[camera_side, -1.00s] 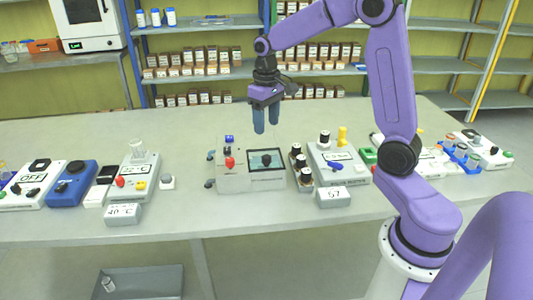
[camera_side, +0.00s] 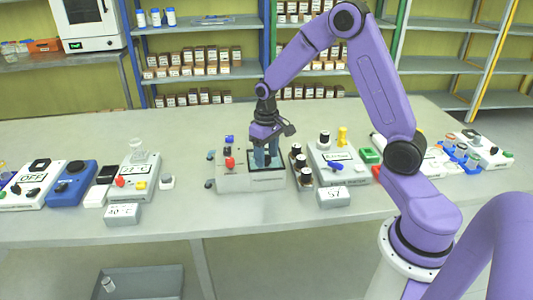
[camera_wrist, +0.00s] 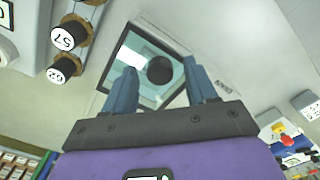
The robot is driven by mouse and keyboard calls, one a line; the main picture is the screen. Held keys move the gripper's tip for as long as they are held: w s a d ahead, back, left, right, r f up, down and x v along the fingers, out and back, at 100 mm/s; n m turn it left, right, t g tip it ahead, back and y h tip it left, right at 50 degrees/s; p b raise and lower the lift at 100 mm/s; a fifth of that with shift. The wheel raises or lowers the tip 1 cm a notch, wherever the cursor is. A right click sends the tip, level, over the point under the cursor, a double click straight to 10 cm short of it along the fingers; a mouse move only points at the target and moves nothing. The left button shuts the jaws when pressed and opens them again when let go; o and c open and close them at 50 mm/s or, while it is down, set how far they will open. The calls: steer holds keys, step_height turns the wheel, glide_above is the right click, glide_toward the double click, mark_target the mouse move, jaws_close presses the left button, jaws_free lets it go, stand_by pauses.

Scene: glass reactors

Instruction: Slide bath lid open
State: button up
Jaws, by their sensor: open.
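The bath (camera_side: 234,183) is a grey box on the table, with a red knob and a blue part on its left side. In the wrist view its lid (camera_wrist: 133,58) is a glassy rectangular panel in a dark frame, with a round black knob (camera_wrist: 159,69) on it. My gripper (camera_side: 266,160) is just over the lid, pointing down, and covers much of it in the side view. In the wrist view my gripper (camera_wrist: 160,85) is open, with a blue finger on each side of the knob. I cannot tell whether the fingers touch it.
Black-capped bottles (camera_side: 299,165) stand close to the bath's right, labelled in the wrist view. A grey device (camera_side: 335,165) with a blue handle is beyond them. A hotplate with a flask (camera_side: 138,170) stands to the left. The table in front of the bath is clear.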

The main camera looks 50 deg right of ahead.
jaws_close()
steer(key=w+d, duration=0.7)
steer(key=shift+w+d, duration=0.2)
steer(key=shift+w, duration=0.05)
jaws_free()
step_height(320, 180, up, 18)
steer(key=shift+f, duration=0.25)
stand_by(0.4)
steer(key=shift+a, duration=0.1)
